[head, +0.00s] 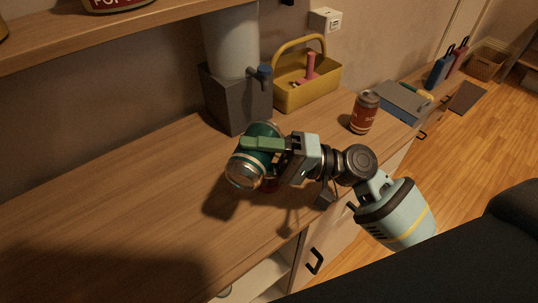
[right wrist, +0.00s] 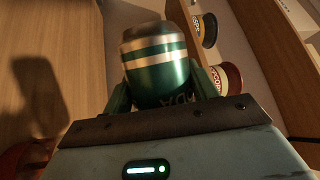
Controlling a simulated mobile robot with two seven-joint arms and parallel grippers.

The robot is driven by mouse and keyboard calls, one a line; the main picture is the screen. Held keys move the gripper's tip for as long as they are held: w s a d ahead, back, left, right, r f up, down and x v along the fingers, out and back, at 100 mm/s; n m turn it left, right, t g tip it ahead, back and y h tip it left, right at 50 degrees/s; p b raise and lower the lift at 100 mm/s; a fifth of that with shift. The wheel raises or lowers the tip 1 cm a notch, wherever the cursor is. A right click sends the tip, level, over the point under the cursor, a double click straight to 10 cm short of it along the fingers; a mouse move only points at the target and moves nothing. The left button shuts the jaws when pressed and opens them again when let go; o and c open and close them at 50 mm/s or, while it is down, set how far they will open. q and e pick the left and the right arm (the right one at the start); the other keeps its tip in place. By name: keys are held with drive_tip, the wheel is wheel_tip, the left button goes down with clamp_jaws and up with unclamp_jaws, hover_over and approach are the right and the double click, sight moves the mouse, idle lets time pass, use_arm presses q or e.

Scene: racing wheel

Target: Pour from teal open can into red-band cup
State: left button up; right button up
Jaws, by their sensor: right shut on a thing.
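The teal can (head: 246,168) has silver bands and is tilted far over above the counter, its silver end pointing down to the left in the head view. My right gripper (head: 264,148) is shut on the can's side; the right wrist view shows the can (right wrist: 158,72) between its fingers. I cannot make out the can's opening. A small red patch (head: 270,185), perhaps the red-band cup, shows just below the can, mostly hidden by can and gripper. A blurred red shape (right wrist: 22,158) is at the lower left of the right wrist view. My left gripper is not in view.
A grey dispenser (head: 236,100) and a yellow caddy (head: 308,90) stand behind along the wall. The wooden counter (head: 110,190) is clear on the left. A shelf (head: 120,35) hangs above.

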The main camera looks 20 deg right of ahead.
drive_tip(key=shift+r+m, duration=0.2)
drive_tip(key=shift+m, duration=0.3)
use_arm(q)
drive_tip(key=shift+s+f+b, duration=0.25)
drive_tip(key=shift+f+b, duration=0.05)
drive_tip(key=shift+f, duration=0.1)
use_arm(e)
drive_tip(key=shift+w+d+f+m+t+y, duration=0.15)
drive_tip(key=shift+m+t, duration=0.1)
drive_tip(key=shift+m, duration=0.25)
drive_tip(key=shift+w+f+m+t+y, duration=0.15)
drive_tip(key=shift+m+t, duration=0.1)
drive_tip(key=shift+m, duration=0.25)
idle(0.4)
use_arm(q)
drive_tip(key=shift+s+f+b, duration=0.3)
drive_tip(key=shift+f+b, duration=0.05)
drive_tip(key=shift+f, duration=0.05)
use_arm(e)
drive_tip(key=shift+d+f+m+t, duration=0.1)
drive_tip(key=shift+f+m+t, duration=0.3)
drive_tip(key=shift+f, duration=0.1)
